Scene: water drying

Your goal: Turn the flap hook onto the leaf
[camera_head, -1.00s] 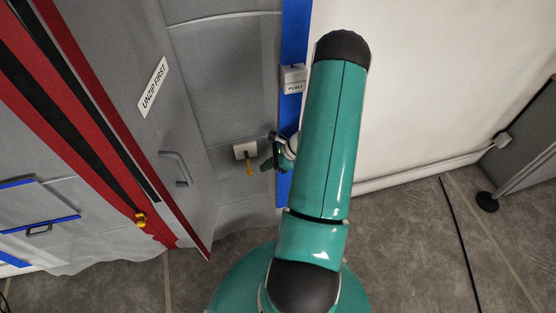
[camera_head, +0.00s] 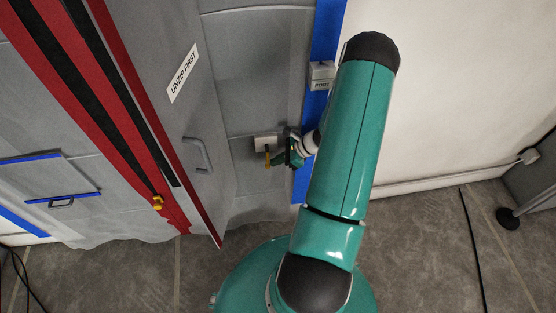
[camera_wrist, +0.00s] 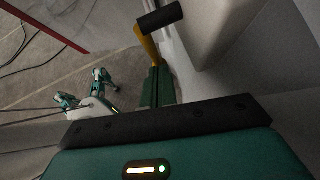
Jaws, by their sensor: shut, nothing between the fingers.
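The flap hook is a thin yellow bar (camera_head: 267,158) hanging from a pale block (camera_head: 265,143) on the grey wall panel. In the wrist view the yellow bar (camera_wrist: 148,46) runs down from a black cylindrical end. My gripper (camera_head: 289,157) is just right of the hook in the head view. In the wrist view its green fingers (camera_wrist: 157,72) are shut and empty, with their tips close beside the yellow bar. I cannot tell whether they touch it. The grey panel with a handle (camera_head: 197,155), left of the hook, appears to be the leaf.
A label reading "UNZIP FIRST" (camera_head: 183,74) and red-and-black strips (camera_head: 100,90) are on the left. A box marked "PORT" (camera_head: 321,76) sits above my gripper on a blue strip. A cable (camera_head: 473,240) crosses the open floor at right.

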